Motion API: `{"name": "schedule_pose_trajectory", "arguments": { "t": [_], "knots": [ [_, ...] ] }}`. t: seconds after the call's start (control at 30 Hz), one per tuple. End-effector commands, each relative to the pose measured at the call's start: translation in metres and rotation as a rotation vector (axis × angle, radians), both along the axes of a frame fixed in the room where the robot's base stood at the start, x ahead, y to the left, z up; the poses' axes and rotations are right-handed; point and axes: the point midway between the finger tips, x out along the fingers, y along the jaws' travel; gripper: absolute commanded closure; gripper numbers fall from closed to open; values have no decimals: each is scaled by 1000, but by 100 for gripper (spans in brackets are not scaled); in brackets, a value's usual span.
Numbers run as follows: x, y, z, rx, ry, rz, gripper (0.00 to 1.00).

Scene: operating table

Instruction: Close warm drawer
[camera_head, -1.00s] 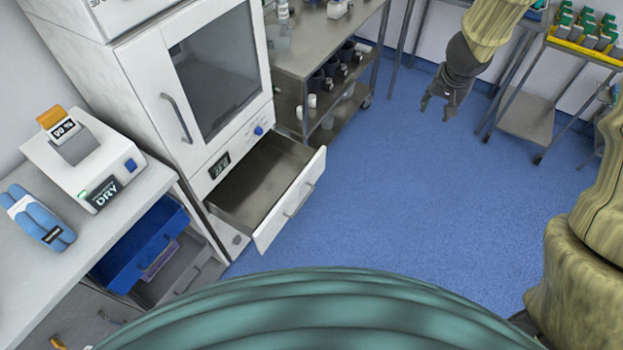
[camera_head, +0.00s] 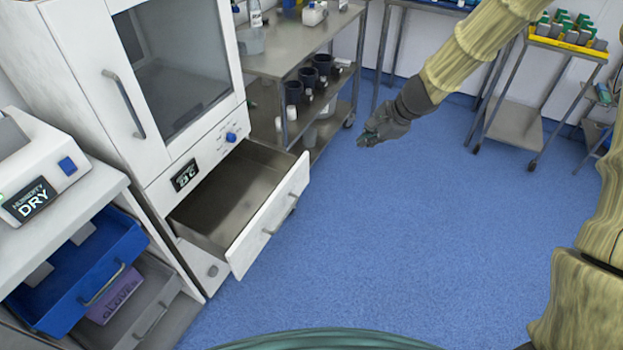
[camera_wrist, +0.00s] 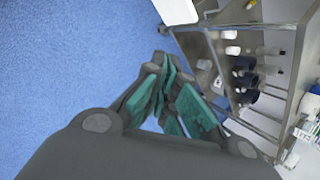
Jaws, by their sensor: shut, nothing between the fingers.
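The warm drawer (camera_head: 268,222) is the white-fronted metal drawer at the bottom of the white cabinet (camera_head: 160,165). It is pulled well out and looks empty inside. Its front carries a bar handle (camera_head: 281,216). My gripper (camera_head: 366,139) is shut and empty, in the air to the right of the drawer and apart from it. In the wrist view my gripper's fingers (camera_wrist: 165,95) are together, with green pads. A white panel edge (camera_wrist: 176,10) shows at the top of that view; I cannot tell for sure that it is the drawer.
A metal shelf cart (camera_head: 290,65) with dark cups and bottles stands behind my gripper, right of the cabinet. A blue open drawer (camera_head: 85,270) is at lower left. A table with a yellow tray (camera_head: 568,45) is at the back right. The blue floor (camera_head: 400,230) is clear.

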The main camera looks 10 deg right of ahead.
Motion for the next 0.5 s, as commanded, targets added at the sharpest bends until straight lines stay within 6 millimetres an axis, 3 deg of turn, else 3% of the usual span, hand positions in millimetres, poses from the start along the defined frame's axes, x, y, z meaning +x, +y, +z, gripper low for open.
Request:
{"name": "schedule_pose_trajectory", "arguments": {
  "t": [0.03,0.5],
  "knots": [
    [3,4,-21,41,8,-36,100],
    [28,39,-95,425,140,-364,100]
  ]
}}
